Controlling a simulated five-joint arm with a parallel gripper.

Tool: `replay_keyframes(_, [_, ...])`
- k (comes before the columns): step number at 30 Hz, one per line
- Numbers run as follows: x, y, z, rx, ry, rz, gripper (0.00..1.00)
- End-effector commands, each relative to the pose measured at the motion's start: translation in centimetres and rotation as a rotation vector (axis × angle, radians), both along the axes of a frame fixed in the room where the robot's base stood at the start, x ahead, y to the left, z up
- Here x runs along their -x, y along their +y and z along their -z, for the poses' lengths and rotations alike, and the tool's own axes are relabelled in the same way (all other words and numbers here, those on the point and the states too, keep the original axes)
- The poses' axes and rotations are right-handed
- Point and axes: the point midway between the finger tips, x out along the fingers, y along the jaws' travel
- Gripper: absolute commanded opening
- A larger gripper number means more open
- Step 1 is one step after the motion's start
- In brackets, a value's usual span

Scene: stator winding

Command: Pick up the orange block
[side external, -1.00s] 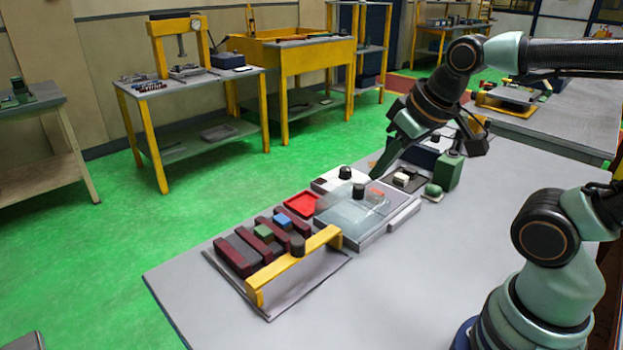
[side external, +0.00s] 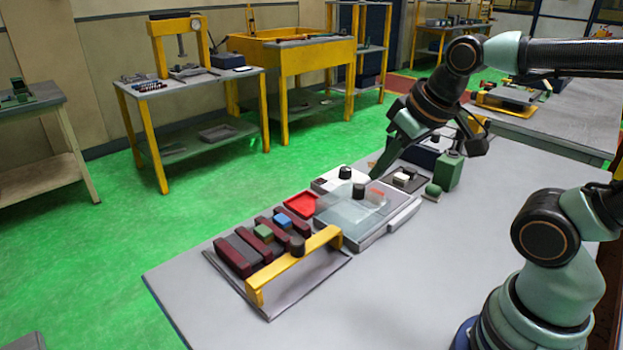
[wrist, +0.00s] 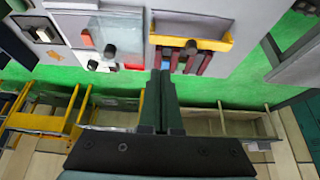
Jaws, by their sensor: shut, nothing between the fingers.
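The orange block (side external: 376,196) is small and shows faintly through the clear cover of the grey and white box at the middle of the table. A small orange patch also shows in the wrist view at the upper left, and it looks like the same block (wrist: 87,38). My gripper (side external: 375,175) hangs just behind the box in the side view, apart from the block. In the wrist view its two dark fingers (wrist: 160,77) are pressed together with nothing between them.
The box with the clear cover (side external: 345,215) has black knobs on it. A red tray (side external: 301,203) and a rack with a yellow bar (side external: 290,262) stand left of it. A green container (side external: 449,171) stands to the right. The table front is clear.

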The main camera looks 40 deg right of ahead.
Motion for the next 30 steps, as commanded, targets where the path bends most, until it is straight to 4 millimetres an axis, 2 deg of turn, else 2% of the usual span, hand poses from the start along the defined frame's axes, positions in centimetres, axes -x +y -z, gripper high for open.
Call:
replay_keyframes(3, [0.0, 0.0, 0.0, 0.0, 0.0, 0.0, 0.0])
replay_keyframes(5, [0.0, 0.0, 0.0, 0.0, 0.0, 0.0, 0.23])
replay_keyframes(6, [0.0, 0.0, 0.0, 0.0, 0.0, 0.0, 0.38])
replay_keyframes(10, [0.0, 0.0, 0.0, 0.0, 0.0, 0.0, 0.88])
replay_keyframes(19, [0.0, 0.0, 0.0, -0.001, 0.001, 0.002, 0.88])
replay_keyframes(23, [-0.7, -0.5, -0.3, -0.018, 0.019, 0.052, 0.88])
replay_keyframes(26, [-1.9, -1.6, -0.7, -0.053, 0.056, 0.156, 0.88])
replay_keyframes(30, [-4.6, -4.0, -1.0, -0.12, 0.121, 0.367, 0.88])
